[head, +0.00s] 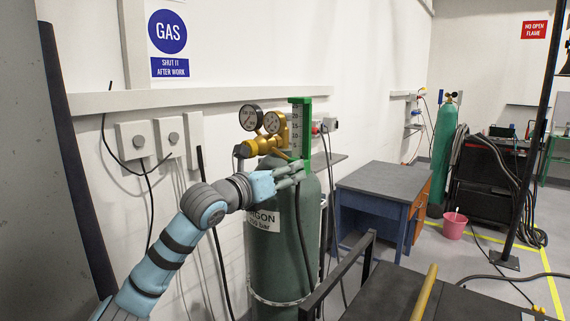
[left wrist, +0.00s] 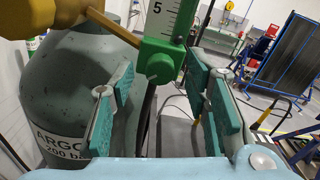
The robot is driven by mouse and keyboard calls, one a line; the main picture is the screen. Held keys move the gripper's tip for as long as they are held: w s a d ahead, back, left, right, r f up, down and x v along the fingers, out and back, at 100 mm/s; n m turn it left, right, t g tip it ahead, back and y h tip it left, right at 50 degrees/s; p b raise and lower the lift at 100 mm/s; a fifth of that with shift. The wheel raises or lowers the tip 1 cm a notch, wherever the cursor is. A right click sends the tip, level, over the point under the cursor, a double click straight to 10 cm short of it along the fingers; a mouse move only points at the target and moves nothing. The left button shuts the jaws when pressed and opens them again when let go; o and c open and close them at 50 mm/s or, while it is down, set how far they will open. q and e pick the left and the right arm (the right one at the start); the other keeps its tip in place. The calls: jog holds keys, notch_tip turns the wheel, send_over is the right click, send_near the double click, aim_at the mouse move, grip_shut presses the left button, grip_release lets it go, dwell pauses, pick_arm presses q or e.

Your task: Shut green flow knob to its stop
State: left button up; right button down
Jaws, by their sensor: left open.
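A flow gauge with a green frame (head: 307,125) and a white numbered scale stands upright beside the brass regulator on the argon cylinder (head: 278,238). In the left wrist view, the green knob part (left wrist: 160,62) sits at the foot of the scale, with a round end facing me. My left gripper (head: 298,176) is just below the gauge in the head view. In the left wrist view its two teal-padded fingers (left wrist: 163,105) are apart, with the green part beyond and between them. No contact shows, and the gap is empty. My right gripper is not in view.
The brass regulator (head: 262,147) and its two dials stand close to the left of the gauge. A blue-sided desk (head: 375,200) stands to the right. A dark bench top (head: 400,296) with a yellow bar is in front. A pink bucket (head: 454,225) is farther back.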

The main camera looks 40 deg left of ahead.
pick_arm(q)
jog(key=shift+s, duration=0.1)
grip_shut()
jog(key=shift+m, duration=0.4)
jog(key=m+p, duration=0.1)
jog(key=m, duration=2.4)
jog(key=shift+a+r, duration=0.1)
dwell(0.4)
